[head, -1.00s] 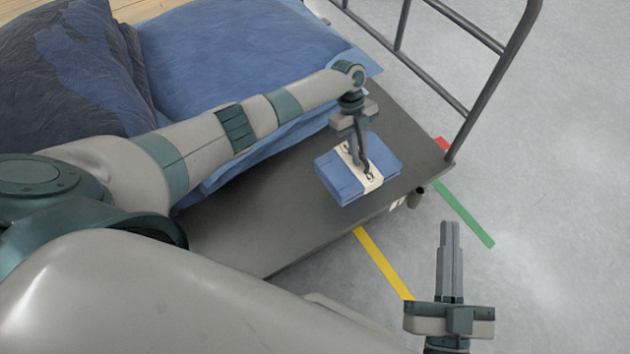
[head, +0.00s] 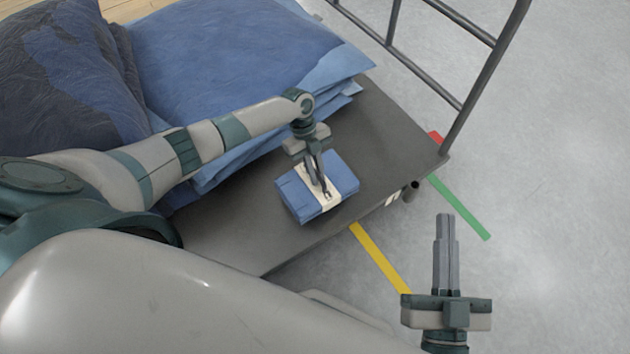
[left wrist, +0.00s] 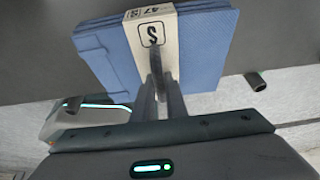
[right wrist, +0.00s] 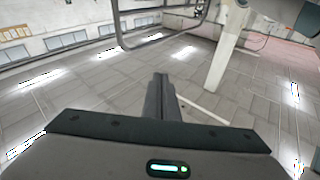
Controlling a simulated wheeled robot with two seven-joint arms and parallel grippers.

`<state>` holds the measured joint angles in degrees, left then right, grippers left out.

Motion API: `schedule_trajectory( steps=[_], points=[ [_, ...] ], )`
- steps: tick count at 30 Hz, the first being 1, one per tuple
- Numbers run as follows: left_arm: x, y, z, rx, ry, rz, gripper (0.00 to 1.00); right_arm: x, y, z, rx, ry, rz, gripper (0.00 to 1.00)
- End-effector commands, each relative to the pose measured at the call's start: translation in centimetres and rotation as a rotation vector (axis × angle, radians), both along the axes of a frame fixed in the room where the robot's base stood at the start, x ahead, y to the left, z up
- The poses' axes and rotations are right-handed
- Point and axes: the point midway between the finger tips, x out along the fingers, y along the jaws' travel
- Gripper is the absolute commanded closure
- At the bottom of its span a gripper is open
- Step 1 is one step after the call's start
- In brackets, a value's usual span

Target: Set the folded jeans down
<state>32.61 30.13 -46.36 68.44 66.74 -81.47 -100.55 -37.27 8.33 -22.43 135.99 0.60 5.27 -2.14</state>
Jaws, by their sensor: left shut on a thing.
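The folded jeans (head: 345,172) are a blue bundle with a cream paper band around the middle. They are at the grey cart deck (head: 385,125); whether they touch it or hang just above it I cannot tell. My left gripper (head: 322,185) points down and is shut on the jeans at the band. In the left wrist view the jeans (left wrist: 205,45) fill the upper middle, with a letter S on the band between the fingers. My right gripper (head: 447,222) is off to the lower right, over the floor, its fingers together and nothing between them.
Large stacks of blue denim (head: 235,50) and dark denim (head: 60,85) cover the left part of the cart. A grey metal rail (head: 480,85) stands at its right end. Yellow (head: 380,258) and green (head: 460,208) tape mark the floor. Bare deck lies around the jeans.

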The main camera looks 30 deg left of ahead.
Motion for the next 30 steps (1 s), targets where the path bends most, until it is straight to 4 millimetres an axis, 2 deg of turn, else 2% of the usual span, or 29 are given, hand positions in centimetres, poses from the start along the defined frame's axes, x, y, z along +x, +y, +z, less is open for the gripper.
schedule_trajectory(
  steps=[16,24,30],
  points=[
    [-0.3,0.2,-0.8,-0.002,-0.001,0.000,1.00,-0.2,0.1,0.2,0.007,-0.020,0.001,1.00],
    [-0.3,0.3,-3.4,-0.001,0.000,0.001,1.00,-1.6,0.1,2.8,0.061,-0.168,-0.002,1.00],
    [-0.2,0.3,-4.2,-0.001,-0.001,0.002,1.00,-2.3,0.1,3.9,0.083,-0.221,-0.004,1.00]
  ],
)
